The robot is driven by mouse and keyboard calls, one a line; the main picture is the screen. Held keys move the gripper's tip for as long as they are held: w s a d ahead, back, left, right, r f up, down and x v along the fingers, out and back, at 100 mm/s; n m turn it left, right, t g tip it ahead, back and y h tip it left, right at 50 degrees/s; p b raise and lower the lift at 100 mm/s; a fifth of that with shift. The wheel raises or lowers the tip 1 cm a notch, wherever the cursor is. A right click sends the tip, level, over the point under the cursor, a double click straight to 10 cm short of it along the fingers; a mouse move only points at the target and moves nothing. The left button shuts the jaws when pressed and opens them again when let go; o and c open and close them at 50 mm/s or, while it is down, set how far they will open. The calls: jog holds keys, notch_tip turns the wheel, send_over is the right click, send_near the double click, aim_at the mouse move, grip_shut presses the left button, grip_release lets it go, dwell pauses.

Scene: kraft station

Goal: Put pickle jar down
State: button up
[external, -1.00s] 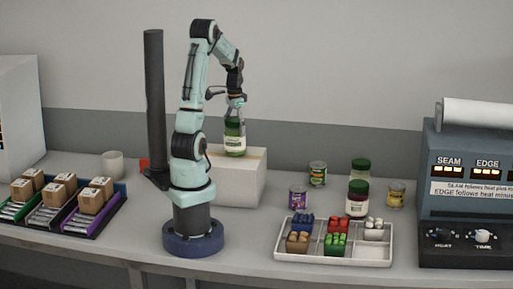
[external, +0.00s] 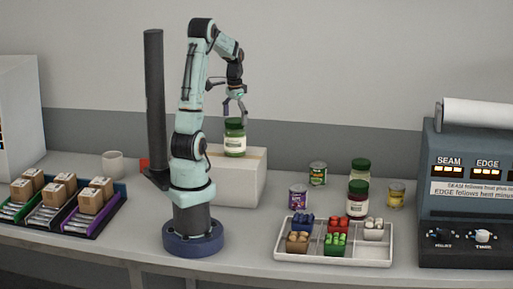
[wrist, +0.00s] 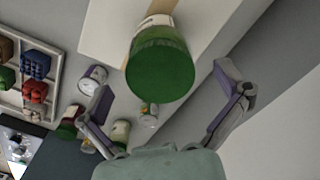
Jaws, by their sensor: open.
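The pickle jar (external: 235,140), with a green lid and a pale label, stands upright on top of a white box (external: 240,184). My gripper (external: 235,112) is open just above the jar's lid, with nothing between its fingers. In the wrist view the green lid (wrist: 161,68) lies ahead of my spread fingers (wrist: 165,98), and they do not touch it.
A green-lidded jar (external: 361,169), a dark red jar (external: 357,198) and several cans (external: 318,173) stand right of the box. A white sectioned tray (external: 375,255) holds coloured blocks. A dark post (external: 154,100) rises left of my arm. A white cup (external: 113,163) stands further left.

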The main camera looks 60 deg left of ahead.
notch_tip(320, 180, up, 8)
jog(key=shift+r, duration=0.25)
jog(key=s+d, duration=0.3)
jog(key=d, duration=0.4)
jog(key=s+d, duration=0.3)
jog(key=d, duration=0.4)
jog(key=s+d+f+n, duration=0.1)
jog(key=s+d+f, duration=0.4)
jog(key=s, duration=0.3)
jog(key=shift+s+f+y, duration=0.2)
jog(key=shift+f+y, duration=0.15)
jog(key=shift+y, duration=0.05)
jog(key=c, duration=0.3)
